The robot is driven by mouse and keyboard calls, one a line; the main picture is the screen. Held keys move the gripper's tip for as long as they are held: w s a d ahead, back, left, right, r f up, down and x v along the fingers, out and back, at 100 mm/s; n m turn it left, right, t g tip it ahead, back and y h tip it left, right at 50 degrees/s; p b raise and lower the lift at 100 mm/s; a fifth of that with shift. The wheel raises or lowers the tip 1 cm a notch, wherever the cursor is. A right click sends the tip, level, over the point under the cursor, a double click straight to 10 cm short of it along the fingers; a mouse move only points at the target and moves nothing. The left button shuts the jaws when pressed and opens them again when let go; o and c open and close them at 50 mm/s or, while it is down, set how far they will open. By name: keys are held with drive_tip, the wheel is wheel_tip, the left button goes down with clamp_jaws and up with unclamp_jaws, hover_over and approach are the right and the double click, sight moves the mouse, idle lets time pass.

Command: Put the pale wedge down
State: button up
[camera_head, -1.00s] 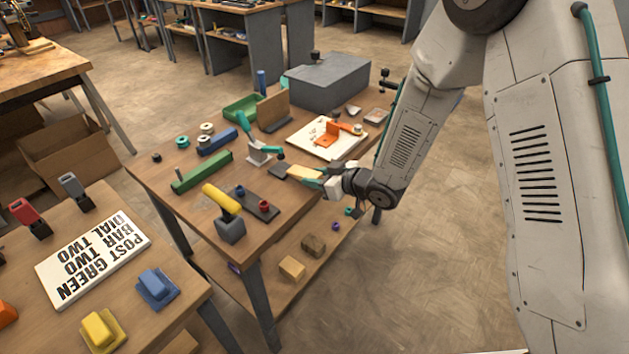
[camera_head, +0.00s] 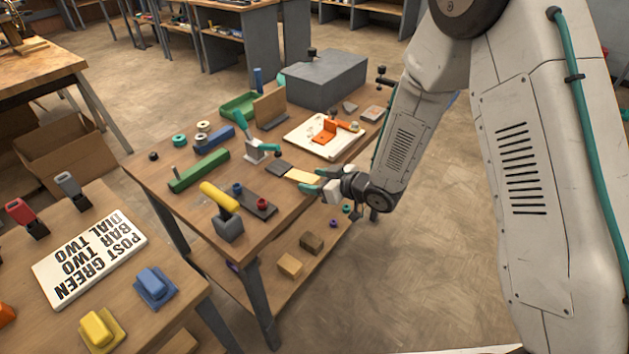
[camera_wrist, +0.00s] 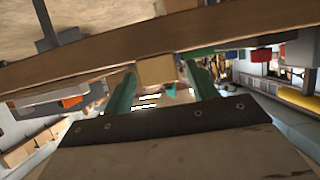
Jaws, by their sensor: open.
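The pale wedge (camera_head: 303,176) lies on the wooden table near its right edge, beside a dark flat piece (camera_head: 279,168). In the wrist view the wedge (camera_wrist: 156,71) shows its end face at the table edge, straight ahead between my fingers. My gripper (camera_head: 325,184) is open, with teal fingers, just to the right of the wedge. It also shows in the wrist view (camera_wrist: 160,82), its fingers spread at either side of the wedge. Whether a finger touches the wedge I cannot tell.
A white board with an orange bracket (camera_head: 325,134) lies behind the wedge. A teal-handled clamp (camera_head: 262,150) stands to its left.

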drive_tip(key=v, duration=1.1)
drive_tip(key=shift+s+d+r, duration=0.15)
drive_tip(key=shift+d+r, duration=0.05)
drive_tip(key=shift+r, duration=0.05)
drive_tip(key=s+d+r+m+h, duration=0.3)
drive_tip(key=d+r+m+h, duration=0.3)
drive_tip(key=d+r+h, duration=0.7)
drive_tip(key=s+d+r+m+g+y, duration=0.1)
drive_tip(key=s+r+m+g, duration=0.1)
drive_tip(key=s, duration=1)
drive_tip(key=s+d+r+m+g+y, duration=0.1)
drive_tip(key=s+r+g, duration=0.4)
drive_tip(key=s, duration=0.8)
wheel_tip(320, 180, up, 2)
drive_tip(key=shift+s+d+r+m, duration=0.15)
drive_tip(key=shift+d+r+m, duration=0.1)
drive_tip(key=shift+d+m, duration=0.5)
